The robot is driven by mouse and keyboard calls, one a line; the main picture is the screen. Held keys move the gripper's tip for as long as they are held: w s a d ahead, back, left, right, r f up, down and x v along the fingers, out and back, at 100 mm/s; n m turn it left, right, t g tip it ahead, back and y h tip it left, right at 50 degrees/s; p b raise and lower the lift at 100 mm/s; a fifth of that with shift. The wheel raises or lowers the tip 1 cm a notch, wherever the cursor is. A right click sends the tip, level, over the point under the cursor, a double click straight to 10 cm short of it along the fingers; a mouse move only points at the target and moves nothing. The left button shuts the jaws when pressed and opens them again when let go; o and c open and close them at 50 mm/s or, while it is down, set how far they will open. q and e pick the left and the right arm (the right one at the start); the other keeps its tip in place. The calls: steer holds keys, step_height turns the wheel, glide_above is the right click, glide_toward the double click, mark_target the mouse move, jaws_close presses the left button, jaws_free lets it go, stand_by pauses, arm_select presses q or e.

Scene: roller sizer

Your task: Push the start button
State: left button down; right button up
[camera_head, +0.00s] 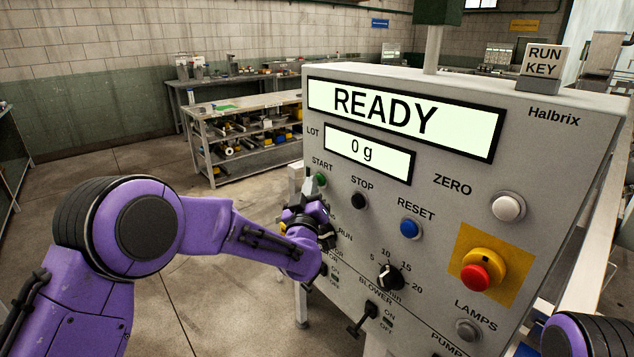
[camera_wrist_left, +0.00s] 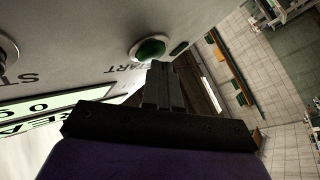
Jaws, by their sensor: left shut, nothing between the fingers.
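The green start button (camera_head: 320,179) sits under the START label on the grey control panel (camera_head: 480,150). It also shows in the left wrist view (camera_wrist_left: 150,50), in a pale ring. My left gripper (camera_head: 313,194) is shut and empty, with its fingertips just below the button in the head view. In the left wrist view the fingertips (camera_wrist_left: 158,68) are close to the button's lower edge; I cannot tell whether they touch it. The upper display reads READY and the lower one reads 0 g. My right gripper is out of view.
Beside the start button are the black stop button (camera_head: 359,201), the blue reset button (camera_head: 410,228) and the white zero button (camera_head: 508,207). A red emergency stop (camera_head: 482,270) stands out on a yellow plate. A black knob (camera_head: 389,278) is lower down. A workbench (camera_head: 245,105) stands behind.

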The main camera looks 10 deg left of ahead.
arm_select(q)
steer(key=shift+w+d, duration=0.1)
stand_by(0.5)
steer(key=shift+s+a, duration=0.55)
steer(key=shift+s, duration=0.2)
steer(key=s+a, duration=0.1)
steer(key=s, duration=0.1)
steer(key=s+a, duration=0.2)
steer(key=shift+b, duration=0.3)
steer(key=shift+w, duration=0.1)
